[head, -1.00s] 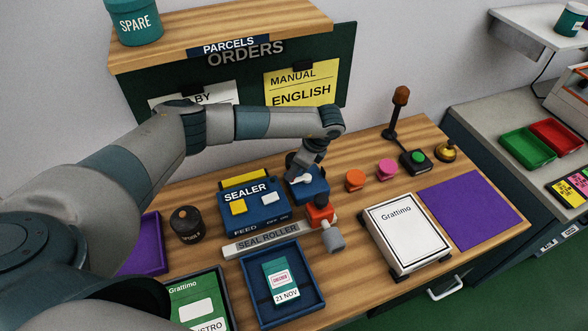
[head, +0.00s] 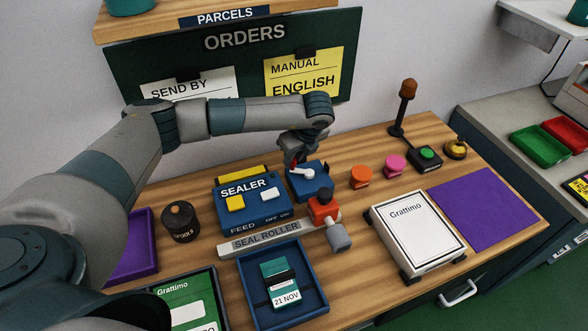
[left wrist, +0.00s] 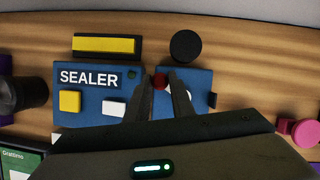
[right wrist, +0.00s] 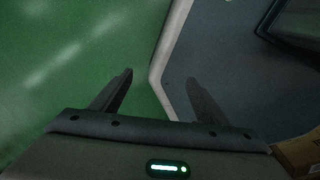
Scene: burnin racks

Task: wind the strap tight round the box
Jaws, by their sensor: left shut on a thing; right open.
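The white box (head: 418,230) marked Grattimo lies flat on the table, with black pieces at its corners. I cannot make out a strap round it. Left of it is a small blue unit (head: 321,187) with a white lever on top. My left gripper (head: 293,162) is at the back left of this unit. In the left wrist view, my left gripper (left wrist: 161,88) has its fingers on either side of a red knob (left wrist: 160,82) and is shut on it. My right gripper (right wrist: 158,92) is open and empty over green floor and a grey surface, out of the head view.
The blue sealer (head: 250,210) stands left of the unit. A red clamp-like piece with a grey cylinder (head: 339,237) is in front. A blue tray (head: 322,292) holds a teal packet (head: 276,268). Orange (head: 361,177) and pink (head: 394,166) knobs stand right. The purple mat (head: 487,211) is bare.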

